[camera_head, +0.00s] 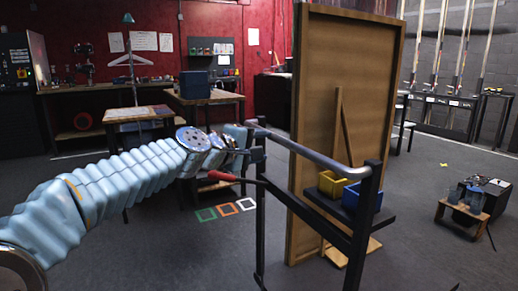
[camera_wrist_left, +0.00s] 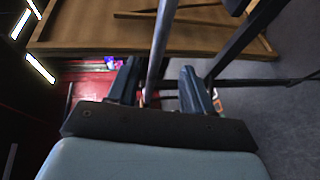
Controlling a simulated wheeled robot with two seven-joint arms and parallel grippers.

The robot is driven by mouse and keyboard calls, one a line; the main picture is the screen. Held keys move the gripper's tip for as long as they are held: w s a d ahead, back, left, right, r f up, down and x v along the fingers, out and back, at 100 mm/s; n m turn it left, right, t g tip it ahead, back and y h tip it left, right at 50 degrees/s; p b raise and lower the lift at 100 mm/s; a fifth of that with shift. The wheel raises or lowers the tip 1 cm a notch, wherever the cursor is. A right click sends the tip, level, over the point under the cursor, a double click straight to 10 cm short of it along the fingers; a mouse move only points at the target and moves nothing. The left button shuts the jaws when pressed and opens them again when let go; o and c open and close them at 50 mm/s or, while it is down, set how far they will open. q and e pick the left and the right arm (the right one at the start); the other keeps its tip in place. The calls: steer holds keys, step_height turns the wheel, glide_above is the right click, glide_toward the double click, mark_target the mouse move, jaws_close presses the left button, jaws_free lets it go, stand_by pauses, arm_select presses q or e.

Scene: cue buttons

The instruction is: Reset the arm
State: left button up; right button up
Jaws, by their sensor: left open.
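My left arm comes in from the left in the head view. A dark lever with a red handle (camera_head: 222,176) sticks out to the left below my gripper. My right gripper is not in view.
A tall wooden panel (camera_head: 345,95) stands behind the rail. A dark shelf on the frame carries a yellow bin (camera_head: 331,184) and a blue bin (camera_head: 360,195). Green, orange and white squares (camera_head: 226,209) mark the floor. A small wooden stand (camera_head: 462,213) is at right.

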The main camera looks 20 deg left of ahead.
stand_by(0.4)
arm_select(q)
steer(key=w+d+f+m+g+y, duration=0.1)
steer(key=d+f+g, duration=0.15)
steer(key=f, duration=1.25)
steer(key=w+d+f+m+g+y, duration=0.1)
steer(key=w+f+m+g, duration=0.15)
steer(key=f, duration=1.25)
steer(key=s+d+f+m+g, duration=0.1)
steer(key=s+d+f, duration=0.15)
steer(key=f, duration=0.45)
steer(key=s+d+f+m+g, duration=0.1)
steer(key=s+f+g, duration=0.15)
steer(key=f, duration=0.45)
steer(key=s+d+f+m+g, duration=0.3)
steer(key=s+f, duration=0.7)
steer(key=s, duration=0.3)
steer(key=s+d+f+m+g+h, duration=0.1)
steer(key=s+d+f+m+g, duration=0.2)
steer(key=s+f, duration=0.8)
steer(key=s+d, duration=0.1)
steer(key=s, duration=0.2)
steer(key=shift+f, duration=0.2)
steer(key=shift+a, duration=0.1)
